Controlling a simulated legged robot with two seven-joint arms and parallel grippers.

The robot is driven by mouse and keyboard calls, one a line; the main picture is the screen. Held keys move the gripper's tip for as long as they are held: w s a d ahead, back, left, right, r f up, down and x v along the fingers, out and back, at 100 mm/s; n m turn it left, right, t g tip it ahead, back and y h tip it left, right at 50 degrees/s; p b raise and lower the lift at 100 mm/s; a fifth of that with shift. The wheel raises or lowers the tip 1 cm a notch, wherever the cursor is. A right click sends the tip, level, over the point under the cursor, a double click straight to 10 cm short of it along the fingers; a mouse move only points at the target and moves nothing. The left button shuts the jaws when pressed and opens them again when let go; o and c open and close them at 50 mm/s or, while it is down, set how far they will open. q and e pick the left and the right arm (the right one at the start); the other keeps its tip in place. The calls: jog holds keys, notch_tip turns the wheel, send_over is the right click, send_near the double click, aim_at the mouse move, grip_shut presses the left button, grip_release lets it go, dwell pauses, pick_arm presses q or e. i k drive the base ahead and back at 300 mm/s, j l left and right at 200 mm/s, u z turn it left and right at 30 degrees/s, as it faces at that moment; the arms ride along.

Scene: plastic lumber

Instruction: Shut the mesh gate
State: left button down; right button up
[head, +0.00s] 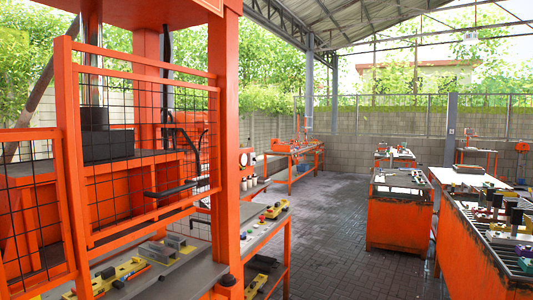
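The mesh gate (141,65) is an orange frame with thin dark wire mesh, on the left in the head view. Its right edge is close to a thick orange column (228,150); I cannot tell whether it touches. Its left edge is at a tall orange post (68,150), with a lower mesh panel (28,215) further left. I see no latch or handle clearly. Behind the mesh are a dark block (108,146) and orange machine parts. Neither of my grippers is in view.
A grey bench (262,222) with small coloured parts stands right of the column. Orange work tables (400,215) and (470,240) stand at the right. The dark paved floor (335,215) is clear between them. A block wall (405,133) closes the back.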

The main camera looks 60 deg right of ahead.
aim_at(77, 68)
jog(key=z, duration=1.5)
